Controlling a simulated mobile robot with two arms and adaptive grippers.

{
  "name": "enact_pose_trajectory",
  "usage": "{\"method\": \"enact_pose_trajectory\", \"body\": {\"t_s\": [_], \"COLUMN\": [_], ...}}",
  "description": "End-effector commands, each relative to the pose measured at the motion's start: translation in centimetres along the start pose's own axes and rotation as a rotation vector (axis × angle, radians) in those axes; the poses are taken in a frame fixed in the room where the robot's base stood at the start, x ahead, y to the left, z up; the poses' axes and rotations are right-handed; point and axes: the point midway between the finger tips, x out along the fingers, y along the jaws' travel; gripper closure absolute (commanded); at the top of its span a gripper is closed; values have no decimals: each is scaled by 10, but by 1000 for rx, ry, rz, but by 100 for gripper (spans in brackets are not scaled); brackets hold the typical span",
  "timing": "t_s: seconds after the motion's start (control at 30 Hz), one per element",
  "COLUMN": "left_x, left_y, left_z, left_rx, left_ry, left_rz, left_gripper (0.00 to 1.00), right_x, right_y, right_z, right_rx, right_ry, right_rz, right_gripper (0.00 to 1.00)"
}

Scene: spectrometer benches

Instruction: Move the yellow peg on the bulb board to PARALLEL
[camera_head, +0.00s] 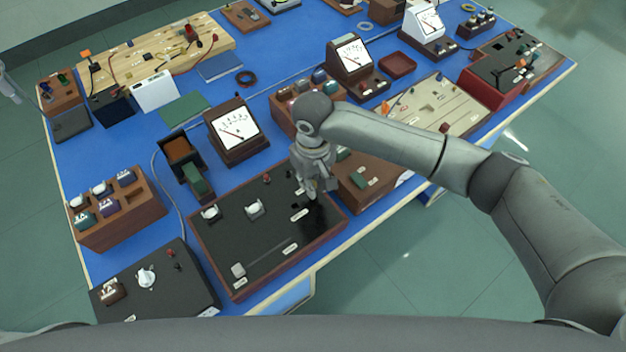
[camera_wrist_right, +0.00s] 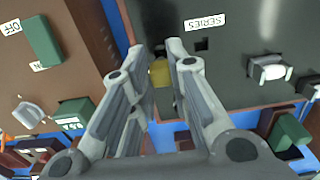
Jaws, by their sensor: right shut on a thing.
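The bulb board (camera_head: 240,239) is a black panel in a brown frame at the table's near edge, with white lamp holders and labels. My right gripper (camera_head: 313,193) is over its right end, pointing down. In the right wrist view, the yellow peg (camera_wrist_right: 160,73) shows between the two fingertips, and the gripper is shut on it.
A brown box with a green switch (camera_head: 361,181) stands right beside the board. A meter (camera_head: 236,131) stands behind it. A black box with a white knob (camera_head: 147,275) is at the near left. Blue table (camera_head: 110,165) shows between the apparatus.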

Motion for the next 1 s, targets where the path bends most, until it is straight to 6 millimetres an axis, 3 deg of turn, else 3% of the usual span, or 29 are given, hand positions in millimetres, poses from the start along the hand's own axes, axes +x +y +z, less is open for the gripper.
{"method": "enact_pose_trajectory", "body": {"t_s": [0.27,0.63,0.97,1.0], "left_x": [20,22,22,22], "left_y": [0,0,0,0], "left_z": [1,2,2,2], "left_rx": [0,-1,-1,-1], "left_ry": [1,1,0,0], "left_rz": [0,0,0,0], "left_gripper": [40,40,40,40], "right_x": [17,33,35,35], "right_y": [0,0,0,0], "right_z": [0,0,0,0], "right_rx": [0,0,0,0], "right_ry": [0,0,0,0], "right_rz": [1,-1,0,-1], "right_gripper": [99,99,99,82]}}
